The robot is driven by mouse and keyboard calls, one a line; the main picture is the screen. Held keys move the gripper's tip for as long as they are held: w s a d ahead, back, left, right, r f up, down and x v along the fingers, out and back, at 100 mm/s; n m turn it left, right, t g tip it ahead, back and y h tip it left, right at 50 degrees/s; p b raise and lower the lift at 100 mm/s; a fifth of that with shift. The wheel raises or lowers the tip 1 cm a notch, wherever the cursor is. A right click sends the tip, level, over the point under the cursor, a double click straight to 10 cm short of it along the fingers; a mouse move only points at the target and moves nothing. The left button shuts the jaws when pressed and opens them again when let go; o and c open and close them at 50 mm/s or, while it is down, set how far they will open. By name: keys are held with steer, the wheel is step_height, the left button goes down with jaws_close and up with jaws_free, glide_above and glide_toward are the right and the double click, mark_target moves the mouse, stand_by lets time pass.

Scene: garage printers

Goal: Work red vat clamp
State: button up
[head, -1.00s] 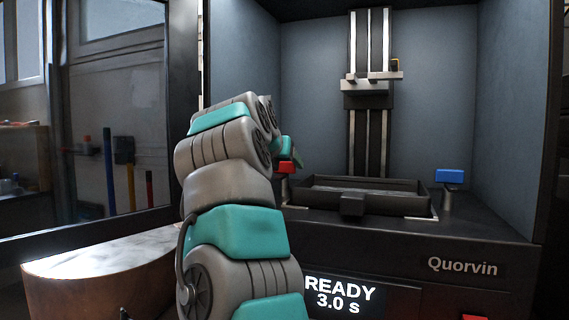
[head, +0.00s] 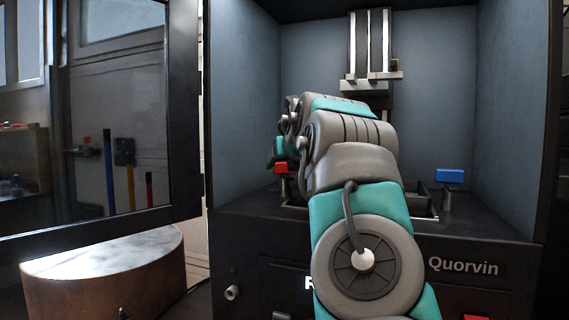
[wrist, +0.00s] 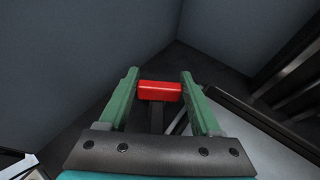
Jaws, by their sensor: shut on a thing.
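The red vat clamp (head: 283,167) stands at the left side of the printer's vat (head: 428,200) in the head view. In the wrist view the clamp's red handle (wrist: 160,91) lies between the two green fingers of my gripper (wrist: 160,76), with its dark stem below. My gripper is shut on this handle. In the head view my gripper (head: 279,150) is small and partly hidden, just above the handle. My arm covers most of the vat.
A blue clamp (head: 449,176) stands on the vat's right side. The build carriage (head: 370,84) hangs on rails above. The open printer door (head: 110,120) is at left, over a round wooden stand (head: 105,275). My arm hides most of the display.

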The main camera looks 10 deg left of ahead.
steer(key=shift+w+d+n+g+y, duration=0.15)
steer(key=shift+n+g+y, duration=0.55)
steer(key=shift+n+y, duration=0.4)
steer(key=shift+n+g+y, duration=0.6)
steer(key=shift+n+y, duration=0.1)
steer(key=shift+n, duration=0.2)
steer(key=shift+n+g+y, duration=0.6)
steer(key=shift+n+g, duration=0.3)
steer(key=o, duration=1.4)
steer(key=shift+s, duration=0.2)
steer(key=shift+v, duration=3.75)
